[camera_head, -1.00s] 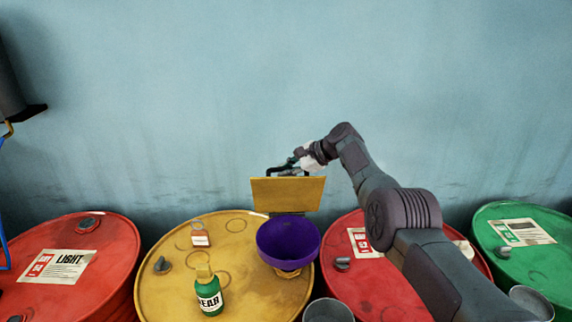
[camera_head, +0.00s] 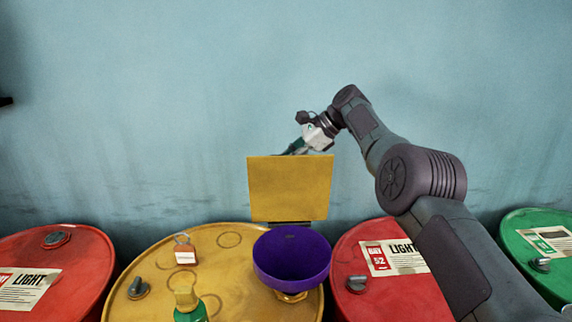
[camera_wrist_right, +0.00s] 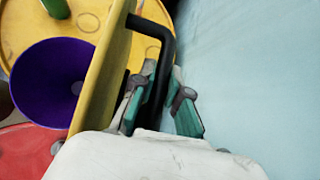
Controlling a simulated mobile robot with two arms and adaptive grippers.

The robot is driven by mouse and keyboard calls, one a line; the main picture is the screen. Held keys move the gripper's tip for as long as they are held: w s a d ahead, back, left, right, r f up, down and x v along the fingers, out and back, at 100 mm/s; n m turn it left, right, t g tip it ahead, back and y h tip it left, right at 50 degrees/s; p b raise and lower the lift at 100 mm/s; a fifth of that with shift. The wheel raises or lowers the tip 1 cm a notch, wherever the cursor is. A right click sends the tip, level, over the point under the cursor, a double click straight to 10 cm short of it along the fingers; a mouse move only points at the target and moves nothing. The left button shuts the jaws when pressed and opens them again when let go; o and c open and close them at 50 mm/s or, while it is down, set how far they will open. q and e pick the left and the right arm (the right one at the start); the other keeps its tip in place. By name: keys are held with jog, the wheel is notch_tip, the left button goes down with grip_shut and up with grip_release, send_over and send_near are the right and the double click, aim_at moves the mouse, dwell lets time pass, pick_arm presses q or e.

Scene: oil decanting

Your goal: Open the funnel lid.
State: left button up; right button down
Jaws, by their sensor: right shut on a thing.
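The funnel lid (camera_head: 289,188) is a yellow square plate standing about upright behind the purple funnel (camera_head: 292,258), its lower edge at the funnel's back rim. The funnel sits on the yellow drum (camera_head: 225,240) with its bowl uncovered. My right gripper (camera_head: 297,147) is behind the lid's top edge, its fingertips partly hidden by the lid. In the right wrist view, its green fingers (camera_wrist_right: 158,108) are shut on the lid's black handle (camera_wrist_right: 160,50). The lid also shows there edge-on (camera_wrist_right: 104,75). My left gripper is out of view.
Red drums (camera_head: 85,250) stand on both sides, with a green drum (camera_head: 525,222) at far right. A blue wall is close behind.

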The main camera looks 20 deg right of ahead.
dwell(0.3)
jog(key=c, duration=1.2)
grip_release()
jog(key=shift+o, duration=0.2)
jog(key=shift+v, duration=3.8)
